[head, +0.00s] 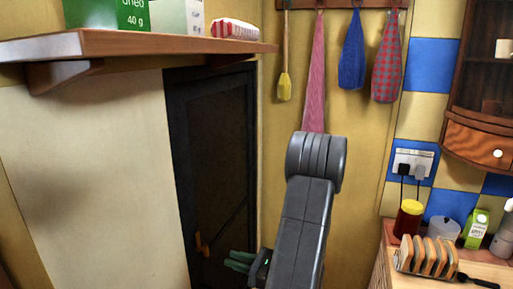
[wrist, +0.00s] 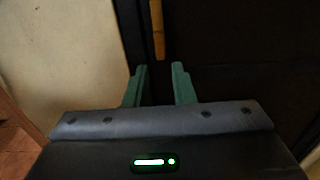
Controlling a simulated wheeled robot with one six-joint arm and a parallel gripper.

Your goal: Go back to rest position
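My gripper (head: 238,262) shows at the bottom of the head view, with its green fingers pointing left, in front of a dark door (head: 215,170). In the wrist view my gripper (wrist: 159,85) has its two green fingers apart with nothing between them. A yellow-brown door handle (head: 203,245) appears left of the fingers in the head view. In the wrist view a yellow-brown strip (wrist: 157,30) stands beyond the fingertips, apart from them. My grey arm hangs down the middle of the head view.
A wooden shelf (head: 150,45) with boxes juts out at upper left. Cloths (head: 388,60) hang from a rack on the back wall. At right a counter (head: 470,262) holds a toast rack (head: 427,258), a jar (head: 408,218) and a carton (head: 476,229), below a wall cabinet (head: 485,145).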

